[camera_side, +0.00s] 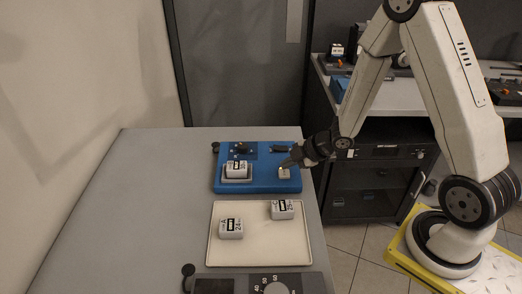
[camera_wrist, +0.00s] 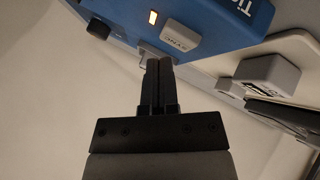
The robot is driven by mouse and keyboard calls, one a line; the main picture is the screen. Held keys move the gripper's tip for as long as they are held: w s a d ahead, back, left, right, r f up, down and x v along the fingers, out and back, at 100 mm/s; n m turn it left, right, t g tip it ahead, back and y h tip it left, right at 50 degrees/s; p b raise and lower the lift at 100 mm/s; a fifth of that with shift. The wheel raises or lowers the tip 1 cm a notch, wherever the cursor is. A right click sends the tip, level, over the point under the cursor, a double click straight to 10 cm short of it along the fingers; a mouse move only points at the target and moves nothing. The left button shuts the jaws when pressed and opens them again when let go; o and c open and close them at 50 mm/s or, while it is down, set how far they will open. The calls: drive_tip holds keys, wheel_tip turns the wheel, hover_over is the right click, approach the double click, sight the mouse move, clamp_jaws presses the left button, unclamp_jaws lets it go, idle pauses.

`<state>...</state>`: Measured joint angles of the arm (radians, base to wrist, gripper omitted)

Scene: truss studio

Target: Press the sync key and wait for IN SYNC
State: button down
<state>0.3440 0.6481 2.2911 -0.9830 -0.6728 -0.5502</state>
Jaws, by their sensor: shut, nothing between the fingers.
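The blue box (camera_side: 258,184) stands on the table and also shows in the wrist view (camera_wrist: 215,15). Its pale grey key (camera_wrist: 180,38), marked SYNC, is at the box's right side in the side view (camera_side: 284,174). No readable IN SYNC text shows.
A labelled white block (camera_side: 236,168) sits in a holder on the blue box. A cream tray (camera_side: 258,250) in front carries two similar blocks (camera_side: 231,229) (camera_side: 283,209). A dark device with a dial (camera_side: 276,287) is at the front. The table's left side is clear.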

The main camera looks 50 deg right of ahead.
sight(287, 172)
drive_tip(key=shift+r, duration=0.15)
drive_tip(key=shift+r, duration=2.35)
drive_tip(key=shift+d+r+m+h, duration=0.15)
drive_tip(key=shift+r+m+h, duration=0.25)
drive_tip(key=shift+m+h, duration=0.4)
drive_tip(key=s+a+r+m+g+h, duration=0.1)
drive_tip(key=s+a+m+g, duration=0.1)
drive_tip(key=s+m, duration=0.4)
drive_tip(key=s+a+r+m+g+h, duration=0.1)
drive_tip(key=s+a+r+m+g, duration=0.1)
drive_tip(key=s+m, duration=0.4)
drive_tip(key=shift+s+a+r+m+g+h, duration=0.15)
drive_tip(key=shift+s+a+m+g+h, duration=0.2)
drive_tip(key=shift+a+g, duration=0.35)
drive_tip(key=shift+w+d, duration=0.15)
idle(2.6)
